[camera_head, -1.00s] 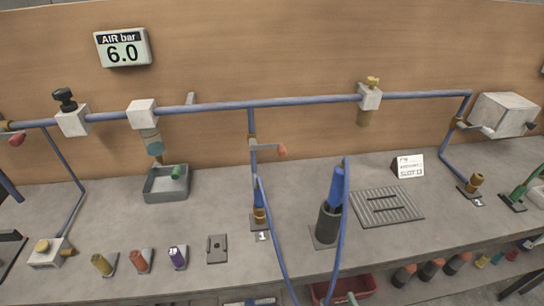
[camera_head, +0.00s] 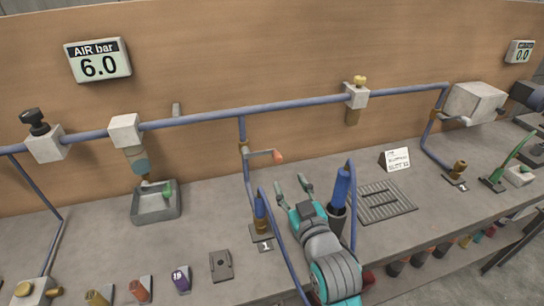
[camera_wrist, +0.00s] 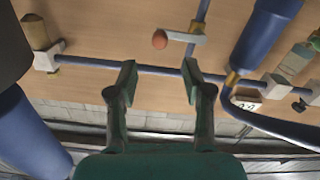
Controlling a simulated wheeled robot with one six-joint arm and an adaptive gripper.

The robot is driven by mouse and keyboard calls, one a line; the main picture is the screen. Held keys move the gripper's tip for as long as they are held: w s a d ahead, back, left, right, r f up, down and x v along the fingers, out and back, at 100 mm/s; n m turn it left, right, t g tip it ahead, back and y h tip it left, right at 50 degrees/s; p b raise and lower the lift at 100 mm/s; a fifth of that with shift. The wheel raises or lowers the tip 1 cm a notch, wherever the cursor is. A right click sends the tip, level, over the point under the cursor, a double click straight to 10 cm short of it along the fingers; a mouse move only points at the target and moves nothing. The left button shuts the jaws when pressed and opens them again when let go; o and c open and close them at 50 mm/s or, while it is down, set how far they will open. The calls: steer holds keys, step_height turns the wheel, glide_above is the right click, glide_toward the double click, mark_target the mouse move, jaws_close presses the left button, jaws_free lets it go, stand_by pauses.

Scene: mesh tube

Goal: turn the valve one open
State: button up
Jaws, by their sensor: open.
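The valve lever above the spot marked 1, a grey bar with a red tip (camera_head: 278,156), sits on the vertical blue drop pipe and points to the right. In the wrist view the red tip (camera_wrist: 160,39) and its bar show upside down, beyond my fingers. My gripper (camera_head: 292,187) is open and empty, below and slightly right of the lever, apart from it. In the wrist view my two fingers (camera_wrist: 158,80) are spread, with the blue main pipe seen behind the gap. The plate marked 1 (camera_head: 265,246) lies at the foot of the drop pipe.
A blue and black cylinder (camera_head: 341,188) stands close to the right of my gripper, with a blue hose looping around. The gauge (camera_head: 98,60) reads 6.0. A grey tray (camera_head: 157,214) and ribbed mat (camera_head: 391,204) lie on the bench.

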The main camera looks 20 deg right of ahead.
mark_target(279, 161)
steer(key=w, duration=1.1)
steer(key=shift+r, duration=0.1)
jaws_close()
